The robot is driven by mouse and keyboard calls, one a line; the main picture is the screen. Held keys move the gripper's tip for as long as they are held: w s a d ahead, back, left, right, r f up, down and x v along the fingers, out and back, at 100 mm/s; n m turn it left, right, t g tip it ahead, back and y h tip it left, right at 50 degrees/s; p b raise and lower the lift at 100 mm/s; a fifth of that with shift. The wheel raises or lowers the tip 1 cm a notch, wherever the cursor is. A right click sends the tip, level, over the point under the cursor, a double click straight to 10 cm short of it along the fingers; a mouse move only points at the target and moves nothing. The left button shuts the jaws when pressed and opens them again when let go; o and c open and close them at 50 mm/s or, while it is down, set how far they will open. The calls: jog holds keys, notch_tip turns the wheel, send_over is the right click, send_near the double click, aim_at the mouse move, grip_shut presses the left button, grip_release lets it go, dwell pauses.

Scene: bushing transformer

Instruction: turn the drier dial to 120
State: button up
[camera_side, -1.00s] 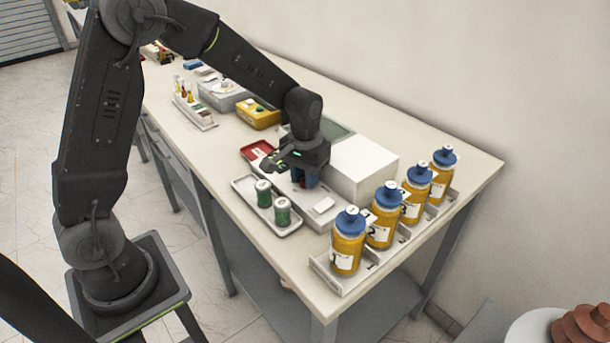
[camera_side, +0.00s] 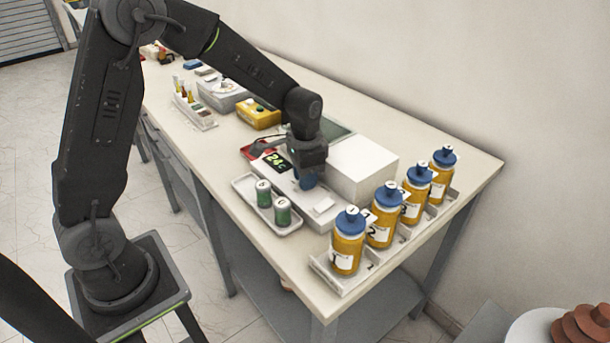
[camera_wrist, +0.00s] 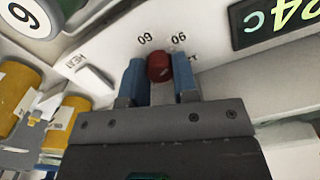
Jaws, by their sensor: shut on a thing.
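The dial is a red knob (camera_wrist: 159,67) on the pale panel of the drier (camera_wrist: 215,62), with printed numbers around it that appear rotated in the wrist view. My gripper (camera_wrist: 160,80) has its two blue fingers on either side of the knob, shut on it. In the side view my gripper (camera_side: 308,178) is down at the drier's control panel in front of the white box (camera_side: 362,166). A dark display (camera_wrist: 275,22) with green characters reads about "24C". My gripper hides part of the dial's scale, so its setting cannot be read.
A white switch (camera_wrist: 95,78) marked HEAT is beside the dial. A tray with two green jars (camera_side: 282,211) lies in front of the drier. Several yellow bottles with blue caps (camera_side: 348,243) stand in a rack to the right. A red tray (camera_side: 258,150) lies behind.

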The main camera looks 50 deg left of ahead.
dwell(0.4)
jog(key=o, duration=0.7)
jog(key=shift+c, duration=0.2)
jog(key=shift+r, duration=0.1)
notch_tip(320, 180, up, 14)
jog(key=shift+f, duration=0.2)
